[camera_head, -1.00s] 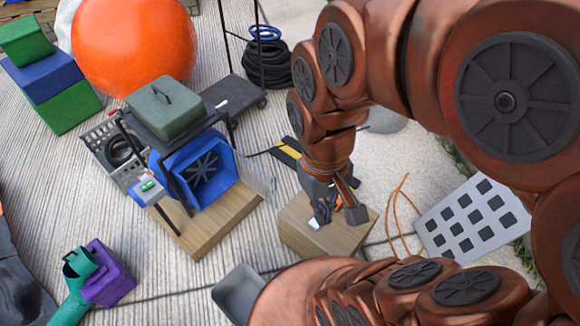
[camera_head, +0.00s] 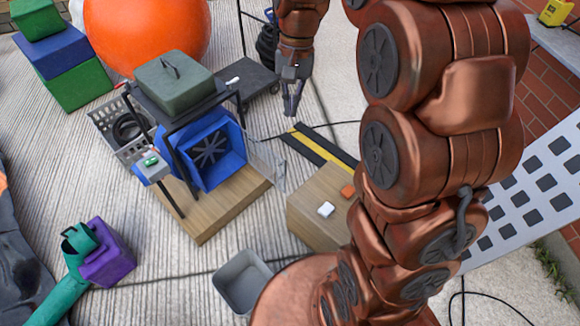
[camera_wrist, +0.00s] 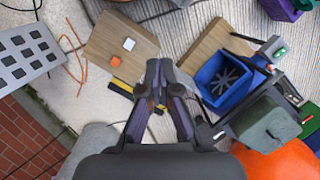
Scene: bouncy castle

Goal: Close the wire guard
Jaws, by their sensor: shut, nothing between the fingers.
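The blue blower (camera_head: 232,150) stands on a wooden base (camera_head: 215,215), its dark spoked fan facing the front. The wire guard (camera_head: 266,168) is a thin, pale see-through panel at the blower's right edge. It stands swung out to the side, leaving the fan face uncovered. My gripper (camera_head: 291,103) points down above the ground, behind and right of the guard, apart from it. Its fingers are together and empty. In the wrist view my gripper (camera_wrist: 160,72) shows beside the blower (camera_wrist: 212,72); I cannot make out the guard clearly there.
A wooden box (camera_head: 310,220) with a white block (camera_head: 325,209) and an orange block (camera_head: 348,190) stands front right. A green case (camera_head: 172,82) sits on the frame above the blower. A dark trolley (camera_head: 245,78) is behind. Black-yellow strips (camera_head: 318,147) lie on the ground.

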